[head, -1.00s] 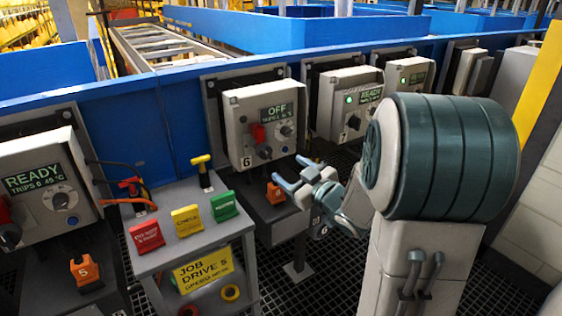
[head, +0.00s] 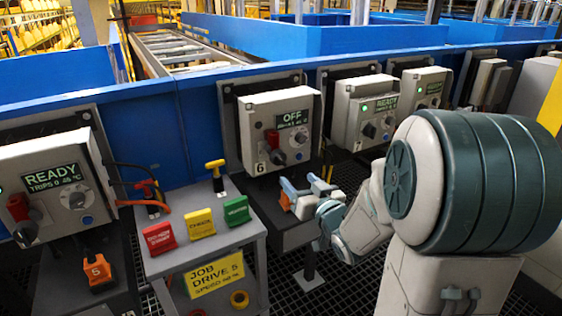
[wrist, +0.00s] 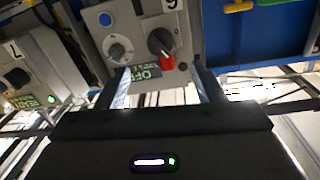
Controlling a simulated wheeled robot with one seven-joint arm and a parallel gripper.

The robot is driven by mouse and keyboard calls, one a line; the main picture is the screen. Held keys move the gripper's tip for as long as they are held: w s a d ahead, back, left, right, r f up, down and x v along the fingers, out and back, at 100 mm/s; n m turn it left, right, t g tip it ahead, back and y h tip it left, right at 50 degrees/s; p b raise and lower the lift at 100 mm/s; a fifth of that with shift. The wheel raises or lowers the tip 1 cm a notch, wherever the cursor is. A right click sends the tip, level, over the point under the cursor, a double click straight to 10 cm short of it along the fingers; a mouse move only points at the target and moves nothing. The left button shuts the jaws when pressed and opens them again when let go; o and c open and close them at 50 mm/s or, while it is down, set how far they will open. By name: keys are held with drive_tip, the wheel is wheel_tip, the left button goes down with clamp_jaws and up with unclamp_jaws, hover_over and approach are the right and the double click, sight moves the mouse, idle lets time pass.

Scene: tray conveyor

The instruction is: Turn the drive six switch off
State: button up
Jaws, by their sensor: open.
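The drive six control box (head: 256,108) is light grey, marked 6, and its display (head: 291,118) reads OFF. A black rotary switch (head: 278,157) with a red part (head: 271,138) above it is on its front, beside a grey knob (head: 299,137). My gripper (head: 302,186) is open and empty, below and in front of the box, apart from it. In the wrist view the box (wrist: 190,32) appears upside down. There, the black switch (wrist: 160,41) and red part (wrist: 168,62) lie beyond my two spread fingers (wrist: 165,86).
The drive five box (head: 40,160) at left and other boxes (head: 362,105) at right read READY. A grey stand (head: 205,252) with red, yellow and green tags and a "JOB DRIVE 5" sign stands left of my gripper. An orange piece (head: 285,201) sits behind my fingers.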

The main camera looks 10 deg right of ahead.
sight(282, 163)
drive_tip(key=b+x, duration=0.1)
drive_tip(key=x, duration=1.1)
drive_tip(key=shift+w+a, duration=0.1)
drive_tip(key=shift+w, duration=0.3)
drive_tip(key=shift+c, duration=0.3)
drive_tip(key=c, duration=0.9)
